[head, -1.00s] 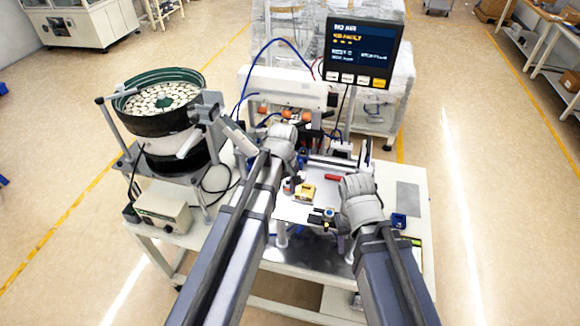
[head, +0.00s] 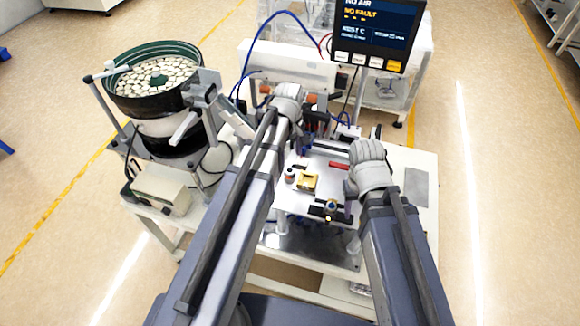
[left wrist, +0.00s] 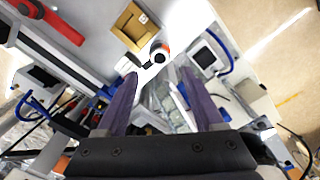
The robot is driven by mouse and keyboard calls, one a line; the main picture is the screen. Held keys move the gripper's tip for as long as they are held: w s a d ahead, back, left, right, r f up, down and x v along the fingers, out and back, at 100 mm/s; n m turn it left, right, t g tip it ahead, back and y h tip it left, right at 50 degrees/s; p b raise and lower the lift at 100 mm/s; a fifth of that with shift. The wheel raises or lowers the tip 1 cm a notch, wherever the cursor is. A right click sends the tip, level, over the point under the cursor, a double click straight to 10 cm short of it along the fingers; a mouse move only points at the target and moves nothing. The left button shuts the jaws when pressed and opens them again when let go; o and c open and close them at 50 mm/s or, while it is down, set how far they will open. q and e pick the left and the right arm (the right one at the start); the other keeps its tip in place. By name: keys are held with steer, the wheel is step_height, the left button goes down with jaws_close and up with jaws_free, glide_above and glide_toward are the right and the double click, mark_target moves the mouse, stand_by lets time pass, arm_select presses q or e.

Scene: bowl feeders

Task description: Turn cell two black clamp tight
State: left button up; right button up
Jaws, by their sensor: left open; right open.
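A dark clamp-like piece with a round brass-and-blue top (head: 330,208) sits at the front edge of the white plate (head: 300,203); I cannot tell whether it is the cell two black clamp. My left gripper (head: 304,143) is over the back of the plate, partly hidden by its wrist. In the left wrist view its two fingers (left wrist: 158,78) are apart with nothing held between them. My right gripper (head: 352,188) is at the plate's right side, mostly hidden behind its wrist; no held thing shows.
A bowl feeder (head: 155,90) stands left. A screen (head: 375,35) reading NO AIR, NO FAULT stands behind. Blue hoses hang at the back.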

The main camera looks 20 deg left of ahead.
mark_target(290, 170)
arm_select(q)
steer(key=shift+f+b, duration=3.35)
steer(key=shift+f, duration=0.25)
jaws_close()
